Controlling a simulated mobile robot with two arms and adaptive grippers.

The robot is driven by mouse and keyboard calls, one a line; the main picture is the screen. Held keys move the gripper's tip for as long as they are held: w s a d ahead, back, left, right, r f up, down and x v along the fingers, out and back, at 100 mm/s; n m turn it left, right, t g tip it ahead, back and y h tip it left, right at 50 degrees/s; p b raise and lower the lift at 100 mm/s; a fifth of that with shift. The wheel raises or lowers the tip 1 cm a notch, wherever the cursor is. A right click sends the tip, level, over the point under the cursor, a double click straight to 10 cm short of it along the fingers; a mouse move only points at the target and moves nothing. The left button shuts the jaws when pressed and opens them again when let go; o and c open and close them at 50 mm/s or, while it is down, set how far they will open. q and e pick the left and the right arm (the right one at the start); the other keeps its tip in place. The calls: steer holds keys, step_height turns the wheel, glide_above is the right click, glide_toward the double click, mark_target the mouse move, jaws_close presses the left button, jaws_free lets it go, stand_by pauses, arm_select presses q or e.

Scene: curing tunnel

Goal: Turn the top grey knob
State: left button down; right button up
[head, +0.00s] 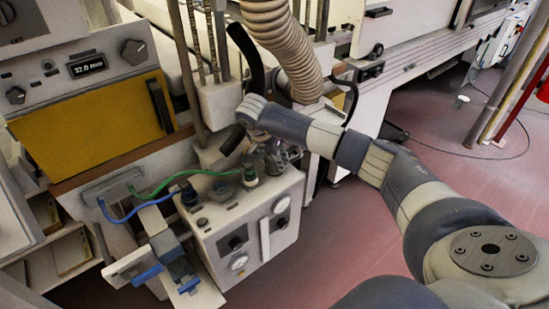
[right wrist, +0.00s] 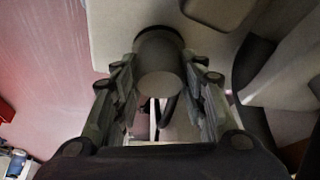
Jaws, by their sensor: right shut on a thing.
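A grey round knob (right wrist: 160,66) sits in the right wrist view, sticking out from a pale panel. My right gripper (right wrist: 160,75) has its two fingers on either side of the knob and is shut on it. In the head view my right arm comes in from the right. Its gripper (head: 276,154) is at the top of a pale control box (head: 213,245), partly behind the wrist. The gripped knob cannot be made out in the head view. My left gripper is not in view.
A ribbed hose (head: 282,40) and a dark hose hang close behind my right wrist. Green and blue cables (head: 145,215) run to the control box top. A clamp with blue parts (head: 172,262) stands left of it. The reddish floor (head: 340,235) is open to the right.

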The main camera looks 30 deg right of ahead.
steer(key=m+g+b, duration=0.1)
steer(key=m, duration=0.3)
steer(key=shift+g, duration=0.3)
steer(key=m+g+b, duration=0.1)
steer(key=m+g, duration=0.1)
steer(key=m, duration=0.3)
steer(key=shift+m+b, duration=0.35)
steer(key=shift+m, duration=0.35)
steer(key=o, duration=1.1)
steer(key=shift+c, duration=0.2)
